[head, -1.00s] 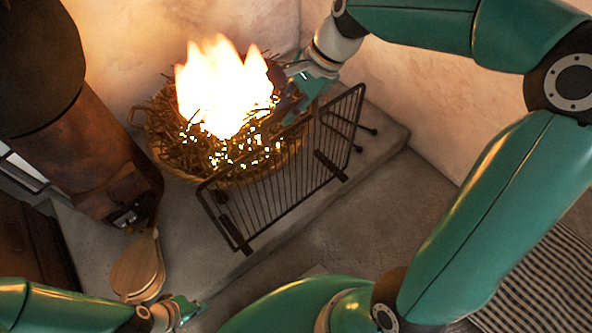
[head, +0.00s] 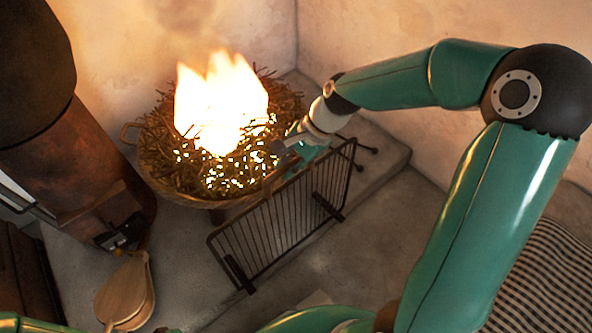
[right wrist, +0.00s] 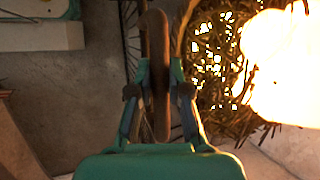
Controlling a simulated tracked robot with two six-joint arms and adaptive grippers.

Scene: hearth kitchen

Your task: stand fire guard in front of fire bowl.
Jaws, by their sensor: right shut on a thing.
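The fire guard (head: 283,222) is a dark wire screen with small feet. In the head view it is at the front right of the fire bowl, near the slab's front edge. I cannot tell whether all its feet touch the slab. The fire bowl (head: 165,190) is a wide woven-looking bowl of sticks with tall flames. My right gripper (head: 287,155) is shut on the guard's top, beside the bowl's right rim. In the right wrist view, a brown bar of the guard (right wrist: 156,45) lies between the fingers. Only a sliver of my left gripper (head: 168,330) shows at the bottom edge.
Wooden bellows (head: 126,292) lie on the stone slab (head: 190,275) at the lower left. A dark rusty stove-like body (head: 85,165) stands at the left. Walls close off the back and right. A striped mat (head: 550,265) lies at the lower right.

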